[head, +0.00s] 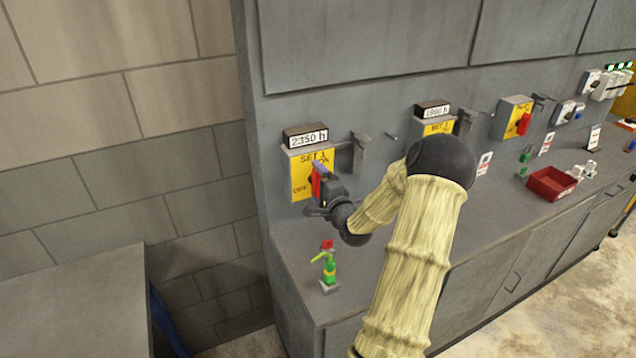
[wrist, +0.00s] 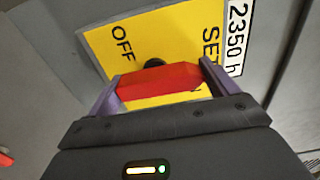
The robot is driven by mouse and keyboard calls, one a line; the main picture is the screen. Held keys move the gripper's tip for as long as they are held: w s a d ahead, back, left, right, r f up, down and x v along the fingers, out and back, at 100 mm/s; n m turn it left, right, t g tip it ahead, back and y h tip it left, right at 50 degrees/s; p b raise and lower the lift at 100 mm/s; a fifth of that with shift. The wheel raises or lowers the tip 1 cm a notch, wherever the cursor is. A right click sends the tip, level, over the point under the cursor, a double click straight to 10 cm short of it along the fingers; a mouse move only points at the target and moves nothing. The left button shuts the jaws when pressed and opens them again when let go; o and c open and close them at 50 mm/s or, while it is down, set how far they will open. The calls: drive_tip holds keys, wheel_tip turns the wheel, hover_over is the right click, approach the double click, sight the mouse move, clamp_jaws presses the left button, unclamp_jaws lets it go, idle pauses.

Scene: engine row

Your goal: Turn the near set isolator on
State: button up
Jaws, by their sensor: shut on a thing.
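The near set isolator is a yellow plate (head: 299,186) marked SET 1, under a 2350 h counter (head: 305,137), on the grey cabinet front. Its red handle (head: 316,181) is in my gripper (head: 321,184). In the wrist view the red handle (wrist: 160,82) lies between the two purple fingers of my gripper (wrist: 158,88), which is shut on it. The yellow plate (wrist: 185,40) there shows the word OFF beside a dark round hub (wrist: 154,63).
A green and yellow pump-like item with a red top (head: 329,270) stands on the grey bench (head: 300,244) below my gripper. A grey bracket (head: 358,150) sticks out right of the isolator. More isolators, a red tray (head: 552,183) and small parts lie further right.

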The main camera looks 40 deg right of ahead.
drive_tip(key=o, duration=0.8)
drive_tip(key=b+v, duration=0.3)
drive_tip(key=v, duration=1.4)
drive_tip(key=shift+s+a, duration=0.15)
drive_tip(key=shift+s, duration=0.05)
drive_tip(key=shift+w, duration=0.1)
